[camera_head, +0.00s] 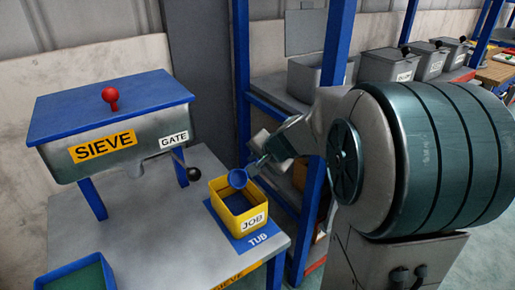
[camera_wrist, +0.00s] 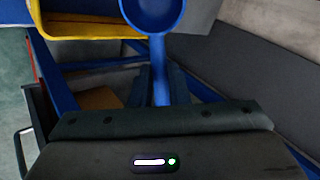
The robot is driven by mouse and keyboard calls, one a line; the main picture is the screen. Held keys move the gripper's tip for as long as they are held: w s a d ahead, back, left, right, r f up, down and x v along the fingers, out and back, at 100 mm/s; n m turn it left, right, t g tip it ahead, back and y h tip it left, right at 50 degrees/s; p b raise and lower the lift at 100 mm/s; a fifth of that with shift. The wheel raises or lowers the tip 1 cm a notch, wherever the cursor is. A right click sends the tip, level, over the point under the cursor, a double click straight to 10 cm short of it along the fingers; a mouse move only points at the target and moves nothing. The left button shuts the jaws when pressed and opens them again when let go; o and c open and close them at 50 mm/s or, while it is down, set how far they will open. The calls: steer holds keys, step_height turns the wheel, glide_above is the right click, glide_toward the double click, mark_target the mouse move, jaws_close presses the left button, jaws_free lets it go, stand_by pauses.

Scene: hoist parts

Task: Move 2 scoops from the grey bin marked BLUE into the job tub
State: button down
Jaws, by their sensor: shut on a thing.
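The yellow job tub (camera_head: 228,218), labelled JOB, stands on a blue mat marked TUB (camera_head: 262,240) at the right of the sieve table. A blue scoop (camera_head: 238,178) is held over the tub's back rim; it also shows in the wrist view (camera_wrist: 153,14), bowl upward, with its handle running down to my gripper. My gripper (camera_head: 262,160) is shut on the scoop's handle, just behind and right of the tub. In the wrist view the bowl looks empty. Several grey lidded bins (camera_head: 388,64) stand on the shelf behind; their labels are too small to read. The tub's floor looks dark blue.
The sieve (camera_head: 115,125) with a red knob (camera_head: 110,96) and a GATE lever with a black ball (camera_head: 194,174) stands left of the tub. A blue post (camera_head: 318,150) rises close to my arm. A blue tray with green inside (camera_head: 80,280) sits front left.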

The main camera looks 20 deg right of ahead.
steer(key=shift+r+g+h+p, duration=0.75)
steer(key=shift+g+h+p, duration=0.45)
steer(key=shift+p, duration=6.55)
steer(key=g+h+p, duration=0.1)
steer(key=p, duration=0.8)
steer(key=r+g+p, duration=0.1)
steer(key=g+p, duration=0.1)
steer(key=p, duration=0.7)
steer(key=shift+m+h, duration=0.3)
steer(key=shift+h, duration=0.1)
steer(key=shift+f+g+h+b, duration=0.1)
steer(key=shift+g+h+b, duration=0.7)
steer(key=shift+g, duration=0.2)
